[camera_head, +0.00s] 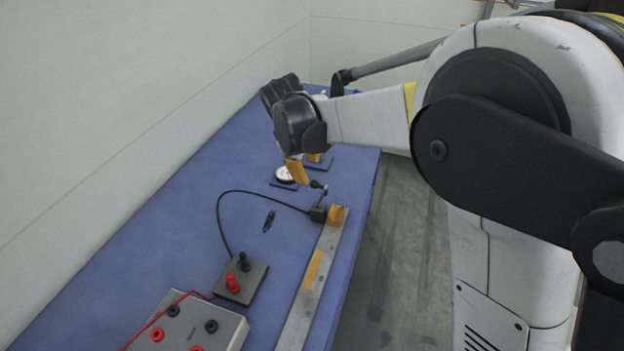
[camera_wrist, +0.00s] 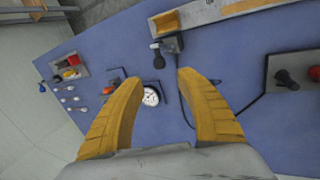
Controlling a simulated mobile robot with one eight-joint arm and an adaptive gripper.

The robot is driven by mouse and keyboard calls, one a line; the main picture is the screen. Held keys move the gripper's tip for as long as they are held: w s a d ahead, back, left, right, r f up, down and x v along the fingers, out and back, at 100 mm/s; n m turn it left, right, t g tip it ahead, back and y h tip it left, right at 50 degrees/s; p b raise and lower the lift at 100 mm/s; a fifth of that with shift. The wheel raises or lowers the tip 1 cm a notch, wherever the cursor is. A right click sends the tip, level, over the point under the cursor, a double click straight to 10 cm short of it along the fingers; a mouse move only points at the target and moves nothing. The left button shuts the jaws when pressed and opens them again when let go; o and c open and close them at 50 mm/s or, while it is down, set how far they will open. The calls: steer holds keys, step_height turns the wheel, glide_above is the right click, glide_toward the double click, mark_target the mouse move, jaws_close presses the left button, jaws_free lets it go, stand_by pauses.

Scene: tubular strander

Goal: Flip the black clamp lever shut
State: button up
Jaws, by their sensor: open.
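The black clamp lever (camera_head: 317,184) stands up from a small black clamp block (camera_head: 318,213) at the far end of a metal bar. In the wrist view the lever's dark knob (camera_wrist: 159,61) shows just beyond the fingertips, beside the block (camera_wrist: 173,44). My gripper (camera_wrist: 160,80) is open and empty, its two yellow fingers spread either side of the line to the knob. I cannot tell whether anything touches.
A metal bar (camera_head: 297,315) with yellow blocks runs along the table's right edge. A black cable joins the clamp block to a terminal plate (camera_head: 252,285). A round white dial (camera_wrist: 151,96) lies between my fingers in the wrist view. The blue table (camera_head: 170,240) is clear at left.

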mark_target(312, 182)
steer(key=b+x, duration=0.2)
steer(key=x, duration=0.7)
steer(key=shift+r, duration=0.1)
jaws_close()
